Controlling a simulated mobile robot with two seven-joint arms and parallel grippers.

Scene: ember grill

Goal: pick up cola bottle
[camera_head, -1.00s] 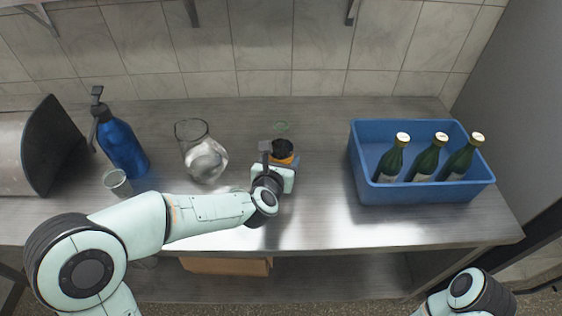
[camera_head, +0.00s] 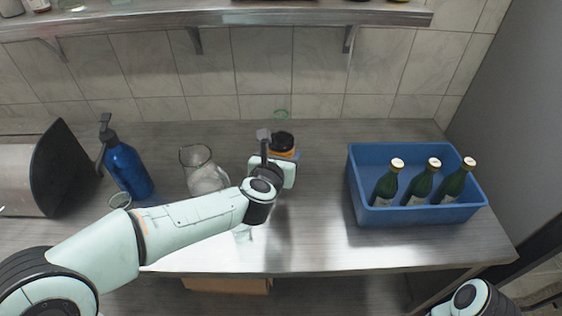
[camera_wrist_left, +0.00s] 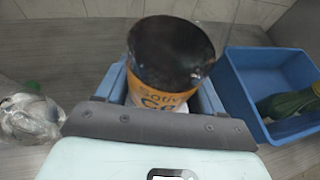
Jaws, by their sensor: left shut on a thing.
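The cola bottle (camera_head: 283,140) has dark contents, an orange label and what looks like a clear upper part with a greenish ring at the top. My left gripper (camera_head: 275,165) is shut on it, and the bottle looks raised above the counter. In the left wrist view the bottle (camera_wrist_left: 168,60) stands between the light blue fingers of my left gripper (camera_wrist_left: 162,98), with part of the label lettering showing. Its lower part is hidden by the gripper. My right gripper is out of view.
A blue crate (camera_head: 420,214) with three green bottles stands at the right of the metal counter (camera_head: 330,245). A glass jug (camera_head: 203,172), a small glass (camera_head: 120,200) and a blue pump bottle (camera_head: 128,172) stand left. A shelf (camera_head: 300,17) hangs above.

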